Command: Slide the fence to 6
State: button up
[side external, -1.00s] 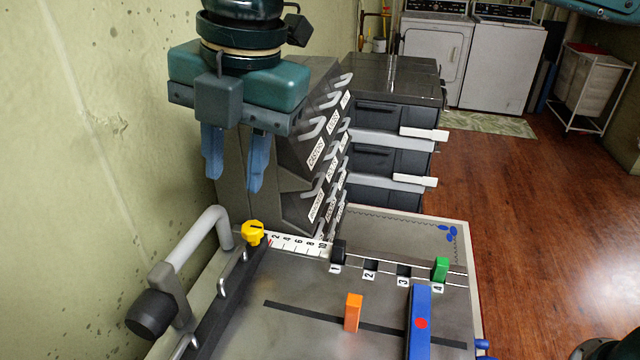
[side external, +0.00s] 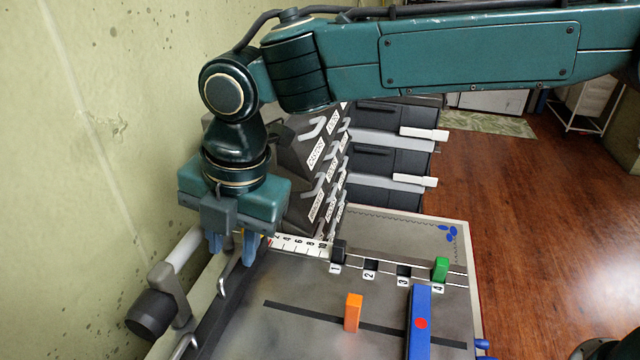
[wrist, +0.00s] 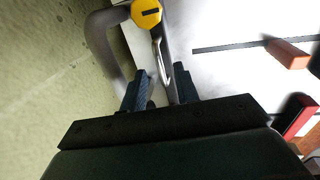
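The fence appears to be the dark bar (side external: 207,325) with silver handles at the left of the metal table. A white scale (side external: 297,246) marked 2 to 10 runs right from its far end, where a small red mark (side external: 269,241) shows near the low end. A yellow knob (wrist: 147,12) sits at the bar's far end and is mostly hidden by my gripper in the side view. My gripper (side external: 233,255) points down over the far end of the bar. In the wrist view its fingers (wrist: 160,75) are apart, with a silver handle (wrist: 160,52) seen between them; contact cannot be told.
A grey bent pipe with a black end (side external: 152,313) stands left of the bar, near the wall. Labelled drawers (side external: 385,150) stand behind.

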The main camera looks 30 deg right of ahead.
jog(key=shift+w+a+f, duration=0.1)
jog(key=shift+f, duration=0.65)
grip_shut()
jog(key=shift+s+d+r, duration=0.1)
jog(key=shift+s+d, duration=1.35)
jog(key=shift+d, duration=0.05)
grip_release()
